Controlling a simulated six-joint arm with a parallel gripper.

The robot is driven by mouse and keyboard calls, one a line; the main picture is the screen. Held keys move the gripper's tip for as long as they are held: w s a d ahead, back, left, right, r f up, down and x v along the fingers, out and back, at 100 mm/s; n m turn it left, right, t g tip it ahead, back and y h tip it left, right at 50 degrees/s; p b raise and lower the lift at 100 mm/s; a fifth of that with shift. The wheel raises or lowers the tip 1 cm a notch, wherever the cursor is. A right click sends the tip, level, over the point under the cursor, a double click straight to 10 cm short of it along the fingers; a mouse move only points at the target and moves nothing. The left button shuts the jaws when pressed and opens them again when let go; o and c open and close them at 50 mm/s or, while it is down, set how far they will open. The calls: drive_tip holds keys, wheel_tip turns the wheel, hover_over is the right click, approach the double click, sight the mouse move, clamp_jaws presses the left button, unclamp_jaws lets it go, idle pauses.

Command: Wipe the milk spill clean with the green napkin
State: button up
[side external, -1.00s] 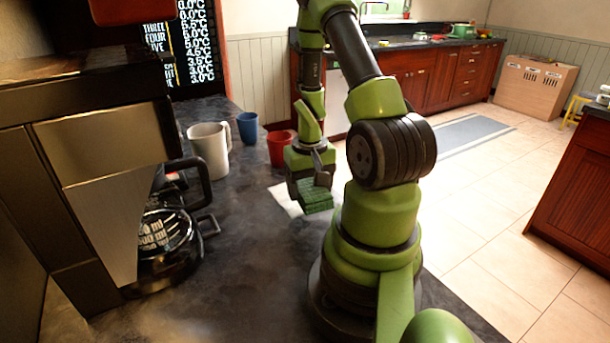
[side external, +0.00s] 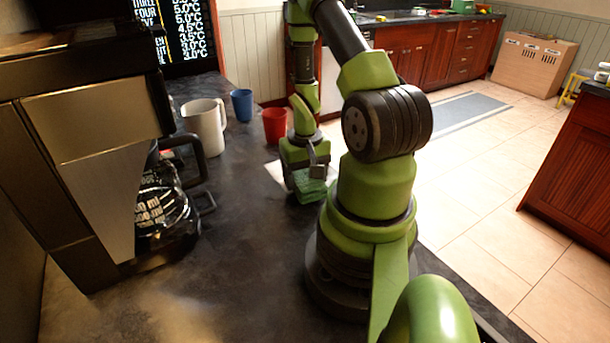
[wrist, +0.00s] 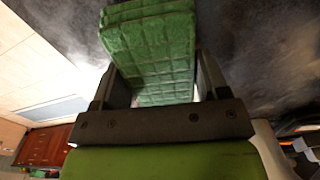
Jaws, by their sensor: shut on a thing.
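The green napkin (side external: 311,192) looks like a thick quilted block and is held low at the counter surface. My gripper (side external: 303,180) is shut on it. In the wrist view the napkin (wrist: 150,45) sits between the two fingers of my gripper (wrist: 155,85) and extends beyond them. The white milk spill (side external: 274,171) shows as a pale patch on the dark counter, just left of my gripper. Part of the spill is hidden behind my gripper and the napkin. I cannot tell whether the napkin touches the counter.
A red cup (side external: 275,125), a blue cup (side external: 242,105) and a white mug (side external: 205,127) stand on the counter (side external: 245,235) beyond the spill. A coffee maker (side external: 95,150) with a glass pot (side external: 165,215) stands at the left. The counter between pot and napkin is clear.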

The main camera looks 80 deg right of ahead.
sight(277, 160)
drive_tip(key=shift+f, duration=0.6)
idle(0.7)
drive_tip(key=shift+w+d, duration=4.9)
drive_tip(key=shift+s+a, duration=0.85)
drive_tip(key=shift+s+a+f, duration=0.1)
drive_tip(key=shift+s+a, duration=3.95)
drive_tip(key=shift+a, duration=0.05)
drive_tip(key=shift+w+d, duration=0.9)
drive_tip(key=shift+w, duration=0.05)
